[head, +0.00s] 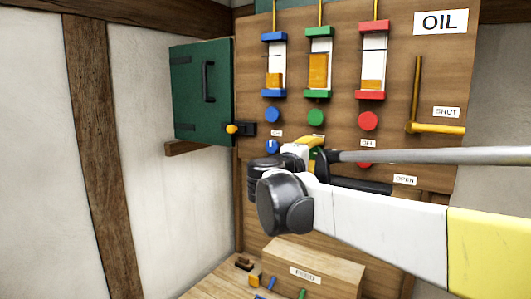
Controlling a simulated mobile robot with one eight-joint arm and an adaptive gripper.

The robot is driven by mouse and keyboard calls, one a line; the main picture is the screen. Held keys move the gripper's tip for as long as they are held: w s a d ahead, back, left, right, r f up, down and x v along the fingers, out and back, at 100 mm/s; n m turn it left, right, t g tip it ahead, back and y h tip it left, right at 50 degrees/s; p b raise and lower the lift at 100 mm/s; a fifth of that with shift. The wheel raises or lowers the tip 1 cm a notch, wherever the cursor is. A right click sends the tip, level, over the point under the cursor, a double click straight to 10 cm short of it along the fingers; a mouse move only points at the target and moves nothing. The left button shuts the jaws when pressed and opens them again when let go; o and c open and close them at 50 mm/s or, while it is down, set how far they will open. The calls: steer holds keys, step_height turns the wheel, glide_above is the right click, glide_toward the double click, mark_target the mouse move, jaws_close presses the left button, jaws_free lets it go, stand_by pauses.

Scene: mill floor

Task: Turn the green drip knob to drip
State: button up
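A wooden oil panel (340,20) carries three sight glasses in blue, green and red. Below each is a round knob, with the upper green knob (315,117) in the middle. In the lower row, a blue knob (272,146) with a white mark shows at left and a red knob (365,164) at right, partly covered by my arm. Between them, a bit of green (318,155) shows behind my gripper (312,154); most of that lower green knob is hidden. My gripper is at the panel there, its fingers mostly hidden by my wrist, so its opening and contact are unclear.
A green cabinet (195,90) with a black handle is at left, beside a black latch with an orange knob (232,128). A yellow lever (436,129) sits by the "SHUT" label at right. A wooden box (312,268) and small coloured parts lie below.

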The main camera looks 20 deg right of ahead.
steer(key=shift+f, duration=0.1)
steer(key=o, duration=1.2)
steer(key=shift+s, duration=0.1)
steer(key=v, duration=1.2)
